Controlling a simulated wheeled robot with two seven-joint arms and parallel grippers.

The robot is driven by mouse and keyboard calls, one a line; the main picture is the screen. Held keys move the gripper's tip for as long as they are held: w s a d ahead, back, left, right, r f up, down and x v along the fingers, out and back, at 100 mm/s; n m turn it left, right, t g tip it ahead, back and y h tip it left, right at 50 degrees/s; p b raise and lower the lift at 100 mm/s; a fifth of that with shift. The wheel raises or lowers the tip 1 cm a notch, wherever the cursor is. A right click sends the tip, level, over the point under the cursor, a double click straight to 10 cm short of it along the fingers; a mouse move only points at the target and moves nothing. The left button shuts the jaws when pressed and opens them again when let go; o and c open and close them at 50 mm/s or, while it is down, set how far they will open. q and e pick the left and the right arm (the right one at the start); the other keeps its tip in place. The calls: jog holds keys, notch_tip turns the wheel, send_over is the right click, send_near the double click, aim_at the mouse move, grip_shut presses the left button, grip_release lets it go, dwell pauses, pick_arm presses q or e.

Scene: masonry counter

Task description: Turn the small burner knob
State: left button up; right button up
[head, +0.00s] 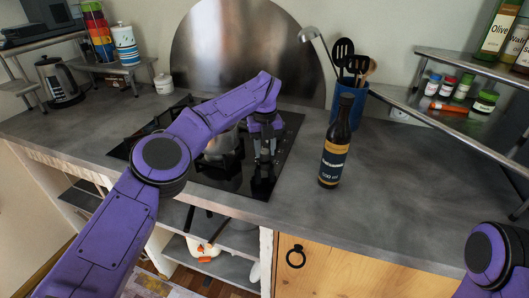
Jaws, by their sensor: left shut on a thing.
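The black cooktop (232,181) is set into the grey counter. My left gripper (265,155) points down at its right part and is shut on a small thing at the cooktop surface. This fits the small burner knob, but the fingers hide it, so its turn angle cannot be seen. Small knob-like shapes beside the fingers are too small to tell apart. My right gripper is out of view; only part of my right arm shows at the lower right corner.
A shiny metal pot (222,147) stands on the cooktop, partly behind my left arm. A dark sauce bottle (335,145) stands upright to the right of the cooktop. A blue utensil holder (356,106) is behind it. The counter at right front is clear.

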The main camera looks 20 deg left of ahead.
pick_arm(q)
jog(key=n+b, duration=0.2)
jog(key=n, duration=0.2)
jog(key=shift+a+f+n, duration=0.1)
jog(key=shift+n, duration=0.3)
jog(key=n+b, duration=0.1)
jog(key=n, duration=0.2)
jog(key=shift+n, duration=0.3)
jog(key=n+b, duration=0.2)
jog(key=n, duration=0.2)
jog(key=shift+n, duration=1.8)
jog(key=shift+b, duration=0.3)
jog(key=o, duration=1.1)
jog(key=shift+c, duration=0.2)
